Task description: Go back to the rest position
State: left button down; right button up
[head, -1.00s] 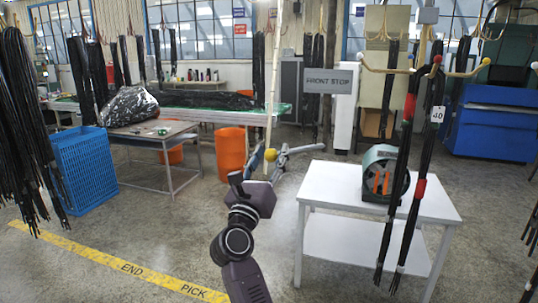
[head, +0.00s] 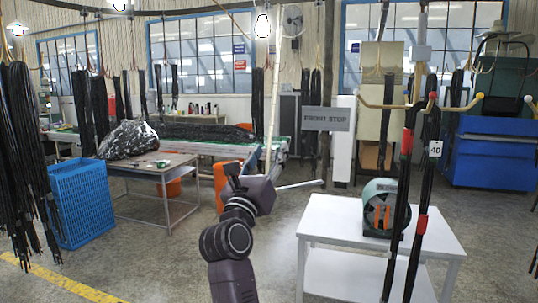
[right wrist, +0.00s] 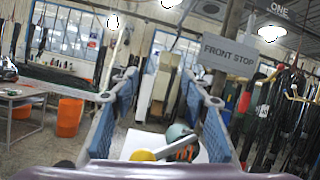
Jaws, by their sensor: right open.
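My right gripper (head: 292,176) is near the middle of the head view, raised in free air left of the white table. In the right wrist view its two blue-padded fingers (right wrist: 161,76) stand wide apart with nothing held between them. Black hoses (head: 423,165) with red bands and a tag marked 40 hang from a rack with coloured knobs at the right, apart from my gripper. A thick bunch of black hoses (head: 22,150) hangs at the far left. My left gripper is not in view.
A white table (head: 335,227) with a grey-green machine (head: 383,208) stands right of my arm. A blue crate (head: 82,203), a work table (head: 150,178) and an orange bin (head: 221,185) stand left. A FRONT STOP sign (head: 327,119) hangs behind. Floor around the crate's front is clear.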

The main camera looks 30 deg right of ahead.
dwell(0.3)
